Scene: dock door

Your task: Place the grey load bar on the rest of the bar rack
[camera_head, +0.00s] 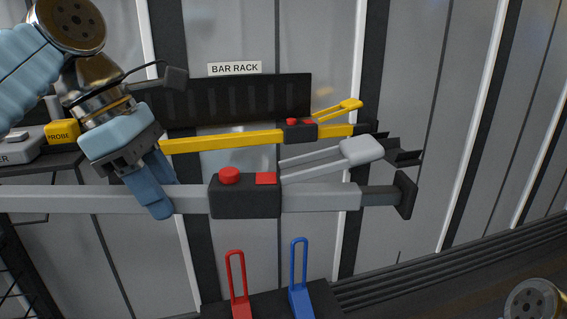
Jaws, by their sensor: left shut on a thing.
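The grey load bar (320,197) lies level across the view, with a black ratchet box, red buttons, a grey lever and a dark end foot at its right. Its left end runs out of the frame. My left gripper (158,200) is shut on the bar, left of the ratchet box. The bar rack (212,100) is a dark panel on the wall under a BAR RACK sign. A dark rest bracket (403,156) sticks out at its right. A yellow bar (225,142) lies along the rack behind the grey bar. My right gripper is not in view.
A shelf (40,165) at the left holds a yellow box marked PROBE (62,133) and a grey device. Below the bar, a red handle (236,285) and a blue handle (300,280) stand up from a dark block. The wall at the right is clear.

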